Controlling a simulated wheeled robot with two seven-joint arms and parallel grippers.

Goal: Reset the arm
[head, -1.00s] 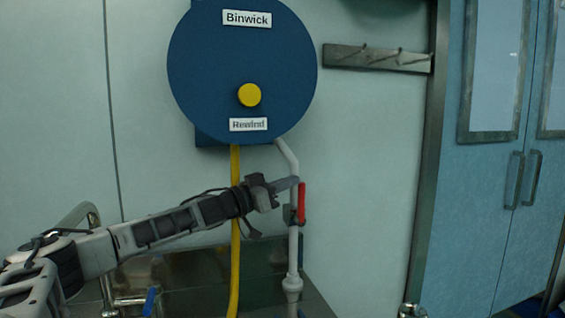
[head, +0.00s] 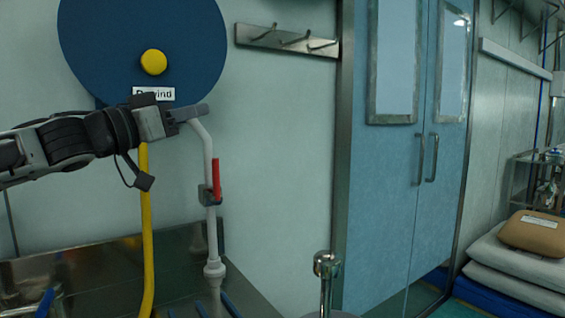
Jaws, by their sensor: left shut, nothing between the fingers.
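My left arm comes in from the left and reaches toward the blue hose reel. Its left gripper (head: 192,113) is shut and empty, just below the reel and in front of the white pipe's upper bend. The red valve handle (head: 216,179) stands upright on the white pipe (head: 209,240), below and right of the gripper and apart from it. The arm partly covers the reel's lower label (head: 152,94). My right gripper is not in view.
The blue reel (head: 120,45) with a yellow knob (head: 153,62) is on the wall. A yellow hose (head: 147,230) hangs below it over a metal counter (head: 90,265). Blue double doors (head: 395,200) stand right. Stacked sacks (head: 515,265) lie at far right.

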